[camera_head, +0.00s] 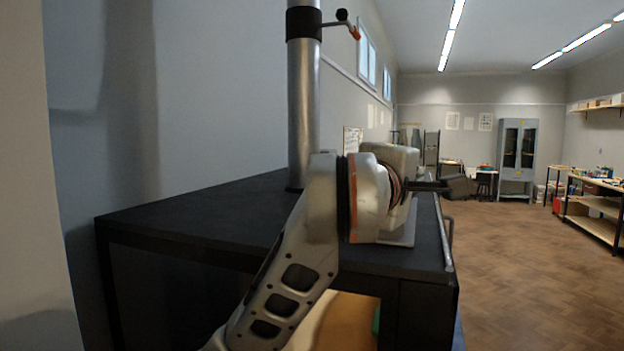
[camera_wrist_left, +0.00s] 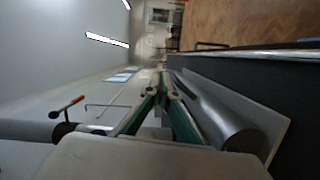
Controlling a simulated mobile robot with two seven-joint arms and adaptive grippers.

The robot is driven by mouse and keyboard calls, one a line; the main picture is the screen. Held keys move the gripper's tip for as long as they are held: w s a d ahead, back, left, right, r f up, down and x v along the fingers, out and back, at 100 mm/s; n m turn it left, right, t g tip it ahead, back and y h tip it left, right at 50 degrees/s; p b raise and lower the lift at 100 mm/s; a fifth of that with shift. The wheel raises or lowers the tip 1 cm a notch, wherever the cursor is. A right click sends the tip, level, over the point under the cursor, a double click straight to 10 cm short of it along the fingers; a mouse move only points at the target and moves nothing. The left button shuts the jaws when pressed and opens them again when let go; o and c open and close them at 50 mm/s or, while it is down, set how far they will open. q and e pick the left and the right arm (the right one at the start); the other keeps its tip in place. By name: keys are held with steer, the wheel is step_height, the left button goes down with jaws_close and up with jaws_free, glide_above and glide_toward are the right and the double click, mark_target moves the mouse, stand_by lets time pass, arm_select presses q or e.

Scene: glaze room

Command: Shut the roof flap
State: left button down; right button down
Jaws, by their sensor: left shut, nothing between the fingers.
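The pipe (camera_head: 303,105) rises from the black top, with a black collar and a short orange-tipped lever (camera_head: 355,33). This lever also shows in the left wrist view (camera_wrist_left: 72,103). I cannot tell for certain which part is the roof flap, or whether it is open or shut. My left gripper (camera_head: 440,185) is over the right end of the black top, well below and right of the lever, and apart from it. In the left wrist view its green fingers (camera_wrist_left: 160,88) meet at the tips, shut and empty. My right gripper is out of view.
The black top (camera_head: 190,215) has a rail (camera_head: 448,235) along its right edge. A pale plate (camera_head: 398,238) lies there; a metal cylinder (camera_wrist_left: 222,112) shows beside my left gripper. The wall stands close on the left. Wooden floor (camera_head: 520,260) on the right is clear.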

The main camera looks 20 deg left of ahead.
arm_select(q)
steer(key=shift+d+f, duration=0.15)
stand_by(0.4)
step_height(320, 180, up, 10)
stand_by(0.6)
